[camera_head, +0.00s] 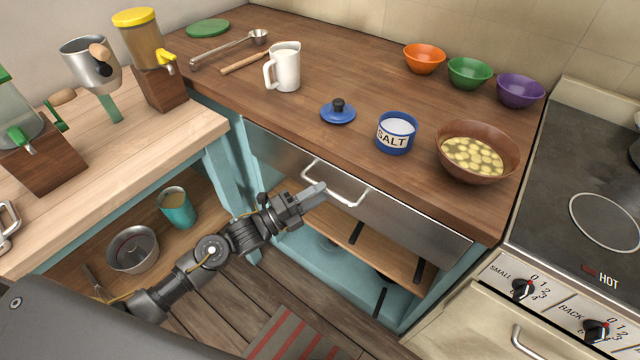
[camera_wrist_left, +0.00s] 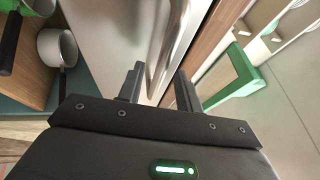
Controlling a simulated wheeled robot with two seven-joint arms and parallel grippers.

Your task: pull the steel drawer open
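The steel drawer (camera_head: 400,210) sits under the wooden counter in the head view, its front looking flush with the teal frame. Its pale bar handle (camera_head: 345,196) is on the left half of the front. My left gripper (camera_head: 316,192) is at the left part of this handle. In the left wrist view the handle (camera_wrist_left: 176,45) runs down between the two fingers (camera_wrist_left: 160,88), with gaps beside it, so the gripper is open. Whether a finger touches the bar cannot be told. The drawer front (camera_wrist_left: 120,40) also fills the middle there. My right gripper is in no view.
Several bowls, a white jug (camera_head: 285,68), a salt pot (camera_head: 396,133) and a blue lid (camera_head: 338,111) stand on the counter (camera_head: 330,60). Open shelves lie below the drawer. A stove (camera_head: 590,190) stands at right, a lighter worktop (camera_head: 120,160) at left. The floor in front is wooden with a striped rug (camera_head: 290,335).

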